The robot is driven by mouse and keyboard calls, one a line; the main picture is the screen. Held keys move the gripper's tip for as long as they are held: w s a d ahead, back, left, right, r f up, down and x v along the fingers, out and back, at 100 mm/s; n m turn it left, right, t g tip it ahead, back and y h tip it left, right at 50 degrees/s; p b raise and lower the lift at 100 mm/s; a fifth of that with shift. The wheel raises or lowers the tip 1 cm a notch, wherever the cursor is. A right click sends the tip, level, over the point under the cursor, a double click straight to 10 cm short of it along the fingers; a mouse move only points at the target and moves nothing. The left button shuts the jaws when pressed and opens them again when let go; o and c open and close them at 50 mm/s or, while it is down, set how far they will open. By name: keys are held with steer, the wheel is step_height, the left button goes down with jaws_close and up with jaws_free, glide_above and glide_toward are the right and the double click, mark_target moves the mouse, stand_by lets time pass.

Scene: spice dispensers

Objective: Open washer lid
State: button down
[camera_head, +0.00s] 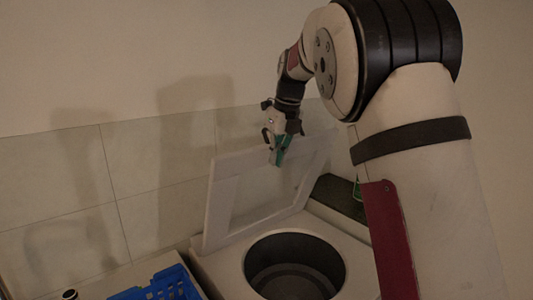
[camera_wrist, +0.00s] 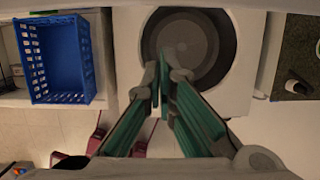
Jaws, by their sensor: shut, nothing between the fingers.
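The washer (camera_head: 355,255) is a white top-loader, and its round dark drum opening (camera_head: 295,268) is uncovered. The washer lid (camera_head: 222,205), a pale panel with a recessed middle, stands raised and near upright at the back of the washer by the tiled wall. My gripper (camera_head: 277,162) points down in front of the lid's upper part; I cannot tell whether it touches the lid. In the wrist view my gripper (camera_wrist: 162,92) has its green fingers drawn together at the tips with nothing held, over the drum (camera_wrist: 188,45).
A blue basket (camera_head: 160,285) sits on the counter left of the washer; the wrist view also shows this basket (camera_wrist: 55,60). A dark countertop (camera_head: 338,193) lies on the right, with small items on it. The tiled wall (camera_head: 60,180) is close behind the lid.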

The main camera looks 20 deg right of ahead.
step_height(320, 180, up, 10)
steer(key=b, duration=0.2)
steer(key=shift+s+d+f, duration=0.15)
steer(key=shift+s+f, duration=0.05)
steer(key=shift+s, duration=0.15)
